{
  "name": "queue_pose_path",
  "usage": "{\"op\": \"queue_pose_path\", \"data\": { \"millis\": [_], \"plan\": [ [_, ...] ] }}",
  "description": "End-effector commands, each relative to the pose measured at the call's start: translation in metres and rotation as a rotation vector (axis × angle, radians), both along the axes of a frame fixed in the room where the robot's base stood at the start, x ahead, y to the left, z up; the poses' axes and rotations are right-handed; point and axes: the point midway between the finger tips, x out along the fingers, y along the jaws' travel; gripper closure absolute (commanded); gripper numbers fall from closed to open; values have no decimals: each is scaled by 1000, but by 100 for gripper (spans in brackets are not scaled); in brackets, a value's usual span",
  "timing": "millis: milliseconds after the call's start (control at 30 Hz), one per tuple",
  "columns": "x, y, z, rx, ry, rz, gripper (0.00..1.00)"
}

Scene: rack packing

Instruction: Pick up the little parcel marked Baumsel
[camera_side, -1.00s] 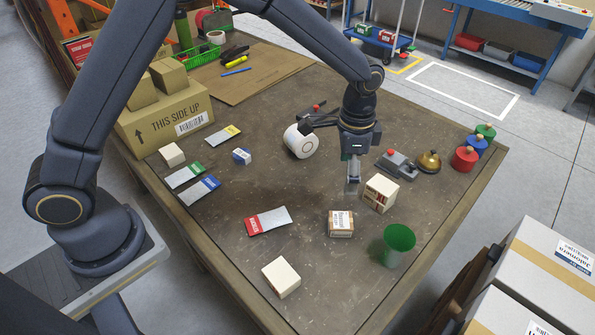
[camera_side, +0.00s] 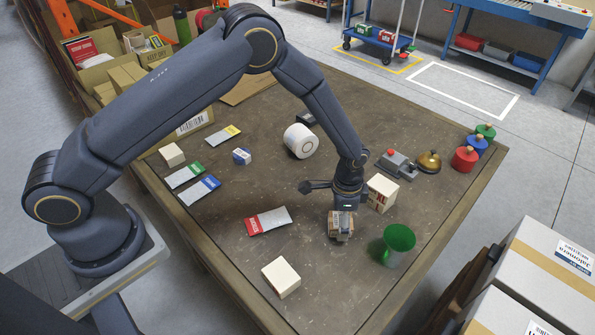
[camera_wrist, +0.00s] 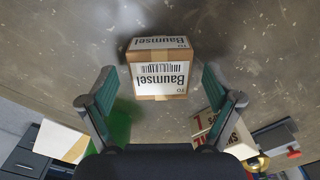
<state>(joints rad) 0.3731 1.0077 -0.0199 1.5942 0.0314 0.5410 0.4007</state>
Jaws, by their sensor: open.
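The little parcel marked Baumsel (camera_wrist: 160,78) is a brown box with white labels, and it lies between and just ahead of my fingers in the wrist view. In the side view the parcel (camera_side: 333,221) sits on the table, partly hidden by my gripper (camera_side: 343,228). My gripper (camera_wrist: 160,100) is open in the wrist view, one teal-padded finger to each side of the parcel, with a gap on both sides.
A cream box with red print (camera_side: 381,193) stands close behind my gripper on the right. A green cup (camera_side: 397,243) is to the right. A plain cream box (camera_side: 281,277) and a red-and-silver pouch (camera_side: 267,221) lie to the left on the table (camera_side: 330,290).

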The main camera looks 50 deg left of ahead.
Motion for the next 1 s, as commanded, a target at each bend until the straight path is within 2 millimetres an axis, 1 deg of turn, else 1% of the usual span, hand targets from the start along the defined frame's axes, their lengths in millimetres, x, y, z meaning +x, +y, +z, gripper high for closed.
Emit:
{"op": "queue_pose_path", "data": {
  "millis": [33,100,333,900,967,1000],
  "plan": [
    [0,0,-6,1,1,0,10],
    [0,0,-9,0,-1,0,10],
    [0,0,-10,0,-1,0,11],
    [0,0,-9,0,-1,0,71],
    [0,0,-9,0,-1,0,77],
    [0,0,-9,0,-1,0,77]
  ]
}}
